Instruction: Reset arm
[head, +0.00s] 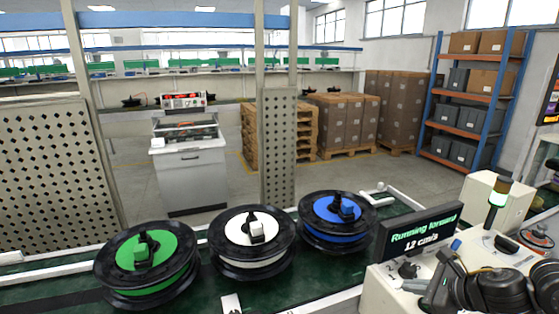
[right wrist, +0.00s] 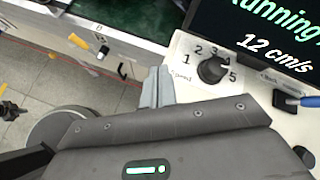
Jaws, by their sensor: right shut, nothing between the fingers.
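My right arm reaches in from the lower right in the head view. My right gripper (head: 416,286) is over the cream control box (head: 386,296), near the knob side of it. In the right wrist view its grey fingers (right wrist: 158,86) are together and hold nothing. They are beside the black speed knob (right wrist: 212,69), apart from it in the picture. The knob has a dial numbered 1 to 5 around it. My left gripper is not in view.
A display (head: 420,228) reads "Running forward 12 cm/s". A green-faced reel (head: 146,254), a white-faced reel (head: 252,232) and a blue-faced reel (head: 337,210) lie on the green conveyor (head: 290,285). A blue-handled switch (right wrist: 300,101) sits right of the knob.

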